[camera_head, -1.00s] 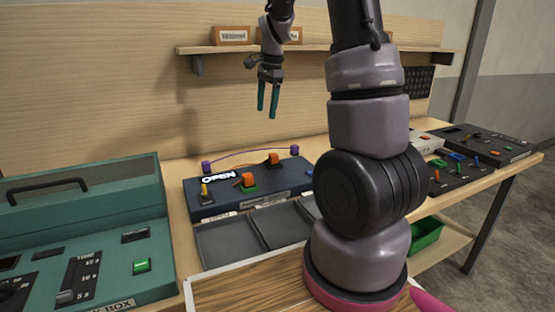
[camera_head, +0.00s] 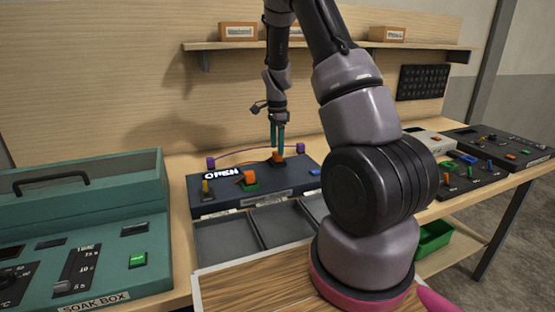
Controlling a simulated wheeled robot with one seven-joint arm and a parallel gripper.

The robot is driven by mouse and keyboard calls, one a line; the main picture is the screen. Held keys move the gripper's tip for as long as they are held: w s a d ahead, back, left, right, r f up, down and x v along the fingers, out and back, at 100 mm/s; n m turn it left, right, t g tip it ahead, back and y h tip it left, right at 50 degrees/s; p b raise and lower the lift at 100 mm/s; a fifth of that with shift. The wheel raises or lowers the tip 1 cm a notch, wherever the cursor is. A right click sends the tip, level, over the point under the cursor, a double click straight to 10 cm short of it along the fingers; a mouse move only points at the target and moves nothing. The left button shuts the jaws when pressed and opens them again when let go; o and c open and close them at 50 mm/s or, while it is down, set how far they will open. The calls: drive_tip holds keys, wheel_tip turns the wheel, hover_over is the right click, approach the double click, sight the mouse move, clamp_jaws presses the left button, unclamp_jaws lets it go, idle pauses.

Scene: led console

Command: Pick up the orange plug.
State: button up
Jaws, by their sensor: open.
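Two orange blocks sit on the dark console (camera_head: 225,193) marked OPEN. One orange piece (camera_head: 249,177) sits on a green base near the console's middle. The other orange piece (camera_head: 277,157) is farther back and right, directly below my gripper. I cannot tell which one is the orange plug. My gripper (camera_head: 277,149) points straight down with its teal fingers at the rear orange piece. The fingers partly overlap its top in this view; I cannot tell whether they touch it. The fingers are open with a narrow gap.
A purple cord (camera_head: 250,151) arches behind the console between two purple posts. Grey trays (camera_head: 227,238) lie in front. A teal soak box (camera_head: 80,230) stands at left. More consoles (camera_head: 500,142) are at right. A shelf (camera_head: 330,45) hangs above.

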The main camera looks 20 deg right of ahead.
wheel_tip(320, 180, down, 3)
drive_tip(key=shift+s+f, duration=0.1)
drive_tip(key=shift+f, duration=0.05)
drive_tip(key=shift+c, duration=0.3)
clamp_jaws()
drive_tip(key=shift+r, duration=4.95)
